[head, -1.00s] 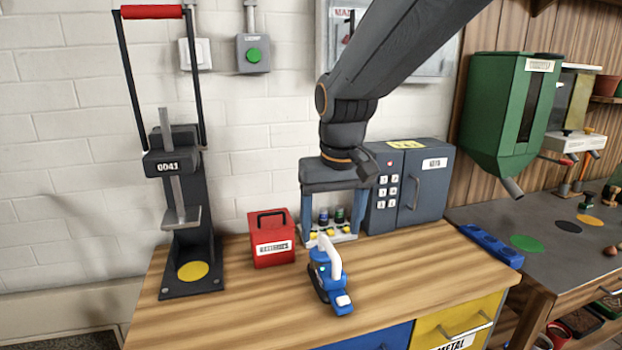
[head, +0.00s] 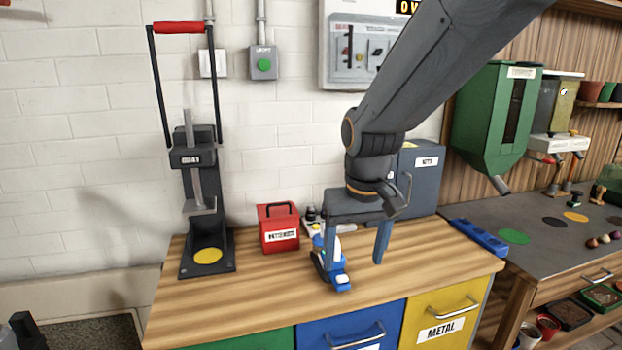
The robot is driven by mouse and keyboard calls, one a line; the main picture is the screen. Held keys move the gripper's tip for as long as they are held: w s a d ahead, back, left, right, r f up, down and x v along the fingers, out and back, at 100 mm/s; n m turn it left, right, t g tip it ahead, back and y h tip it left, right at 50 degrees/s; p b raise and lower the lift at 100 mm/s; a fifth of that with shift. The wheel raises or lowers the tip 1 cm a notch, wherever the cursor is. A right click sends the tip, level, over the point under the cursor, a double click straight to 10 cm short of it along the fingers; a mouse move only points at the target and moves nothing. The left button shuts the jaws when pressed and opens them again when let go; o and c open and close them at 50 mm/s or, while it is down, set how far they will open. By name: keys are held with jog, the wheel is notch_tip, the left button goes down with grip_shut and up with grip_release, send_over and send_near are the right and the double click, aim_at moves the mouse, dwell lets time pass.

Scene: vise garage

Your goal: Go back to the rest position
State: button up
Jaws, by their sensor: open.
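My gripper (head: 355,252) points down above the wooden workbench (head: 270,295). The tool stands in front of the gripper's left side.
A red box (head: 279,236) and a black press (head: 208,215) stand on the bench at left. A blue rail (head: 478,238) lies at the right, by a dark table (head: 560,238) under a green hopper (head: 495,115). The bench's front middle is clear.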

jog(key=s+d+f+m+g, duration=0.1)
jog(key=s+d+f+m, duration=0.1)
jog(key=s+d+f, duration=0.9)
jog(key=shift+s+f, duration=0.15)
jog(key=shift+s, duration=0.35)
dwell(0.8)
